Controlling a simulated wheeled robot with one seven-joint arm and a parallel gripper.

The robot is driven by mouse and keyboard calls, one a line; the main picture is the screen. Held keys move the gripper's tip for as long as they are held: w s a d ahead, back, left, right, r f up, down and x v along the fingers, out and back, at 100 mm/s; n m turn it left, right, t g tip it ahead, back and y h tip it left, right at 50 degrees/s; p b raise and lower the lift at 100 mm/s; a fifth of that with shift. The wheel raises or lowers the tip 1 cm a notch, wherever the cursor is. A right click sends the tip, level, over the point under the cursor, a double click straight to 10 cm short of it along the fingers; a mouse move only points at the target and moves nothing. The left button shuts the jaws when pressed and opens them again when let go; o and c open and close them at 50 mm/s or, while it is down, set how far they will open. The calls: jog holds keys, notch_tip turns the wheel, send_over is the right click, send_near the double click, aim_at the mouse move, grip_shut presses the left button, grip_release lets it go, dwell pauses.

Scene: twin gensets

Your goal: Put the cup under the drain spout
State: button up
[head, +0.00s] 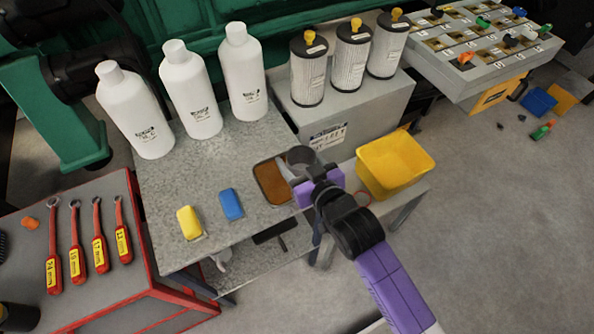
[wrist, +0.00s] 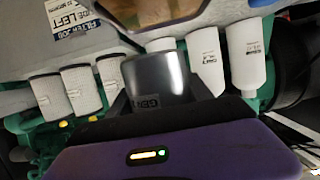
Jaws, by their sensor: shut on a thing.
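The cup (head: 299,156) is dark grey, and my gripper (head: 310,172) is shut on it. In the head view the cup is beside the right edge of the grey metal table, close to a brown-bottomed tray. In the wrist view the cup (wrist: 158,74) sits between the dark fingers, with a label starting "GEN" partly hidden on its side. I cannot make out a drain spout in either view.
The metal table (head: 160,210) bears three white bottles (head: 192,95), a yellow block (head: 189,222), a blue block (head: 231,204) and the tray (head: 270,186). A yellow bin (head: 396,163) stands right of my gripper. Three filters (head: 349,60) stand behind. Wrenches (head: 75,245) lie at left.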

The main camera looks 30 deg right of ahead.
jog(key=shift+a+f, duration=0.1)
jog(key=shift+f, duration=2.8)
jog(key=shift+f, duration=0.3)
jog(key=o, duration=1.5)
jog(key=shift+c, duration=0.2)
jog(key=shift+r, duration=0.1)
jog(key=shift+r, duration=0.3)
jog(key=b+v, duration=0.1)
jog(key=v, duration=1.1)
jog(key=shift+f, duration=0.1)
